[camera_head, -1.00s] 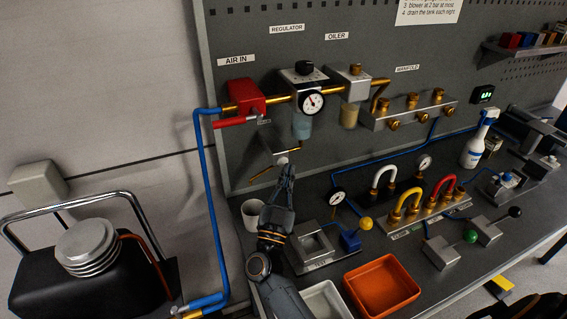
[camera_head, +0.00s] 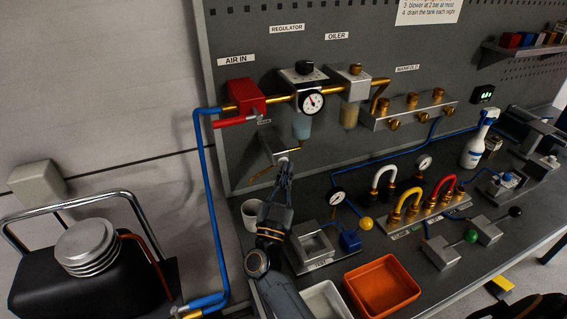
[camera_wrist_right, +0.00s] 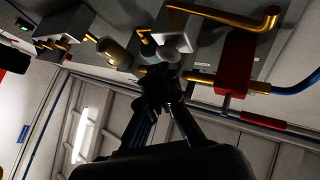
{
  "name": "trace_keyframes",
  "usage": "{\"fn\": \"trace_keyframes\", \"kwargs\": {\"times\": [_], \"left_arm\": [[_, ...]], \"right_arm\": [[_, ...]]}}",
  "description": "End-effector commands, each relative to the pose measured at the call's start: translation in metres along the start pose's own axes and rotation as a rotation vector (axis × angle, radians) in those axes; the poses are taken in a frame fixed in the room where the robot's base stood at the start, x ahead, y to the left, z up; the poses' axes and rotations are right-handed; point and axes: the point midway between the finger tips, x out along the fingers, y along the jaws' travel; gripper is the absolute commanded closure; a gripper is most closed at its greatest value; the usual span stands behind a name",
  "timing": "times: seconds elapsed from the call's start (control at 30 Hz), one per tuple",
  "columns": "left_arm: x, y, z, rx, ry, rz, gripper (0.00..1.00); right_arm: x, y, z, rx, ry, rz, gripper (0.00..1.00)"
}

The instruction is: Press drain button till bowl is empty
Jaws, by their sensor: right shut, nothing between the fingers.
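The regulator's clear bowl (camera_head: 301,126) hangs below the black-knobbed regulator (camera_head: 303,75) and holds bluish liquid. Its drain button is not clearly made out. My right gripper (camera_head: 284,168) is shut and empty. It points up, with its fingertips below the bowl, close to a small grey block (camera_head: 289,156) with a brass rod. In the right wrist view my shut fingers (camera_wrist_right: 158,82) are in front of a small teal round part (camera_wrist_right: 167,54); whether they touch is unclear. My left gripper is not in view.
A red valve (camera_head: 245,96) and blue hose (camera_head: 208,200) are at left. The oiler bowl (camera_head: 349,115) hangs to the right. On the bench are a white cup (camera_head: 251,215), a grey square fixture (camera_head: 297,262) and an orange tray (camera_head: 382,302). The compressor (camera_head: 85,250) stands left.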

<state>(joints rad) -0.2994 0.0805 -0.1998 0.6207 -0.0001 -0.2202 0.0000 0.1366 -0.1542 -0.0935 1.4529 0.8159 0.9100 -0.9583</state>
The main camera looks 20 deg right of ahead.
Motion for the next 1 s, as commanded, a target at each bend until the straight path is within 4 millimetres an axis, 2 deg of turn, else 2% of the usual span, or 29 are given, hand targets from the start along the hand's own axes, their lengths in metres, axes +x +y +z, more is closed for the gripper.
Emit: {"fn": "trace_keyframes", "kwargs": {"times": [1.0], "left_arm": [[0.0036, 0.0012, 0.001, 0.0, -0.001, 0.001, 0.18]], "right_arm": [[0.0074, -0.0052, 0.0052, 0.001, 0.0, 0.001, 1.0]]}}
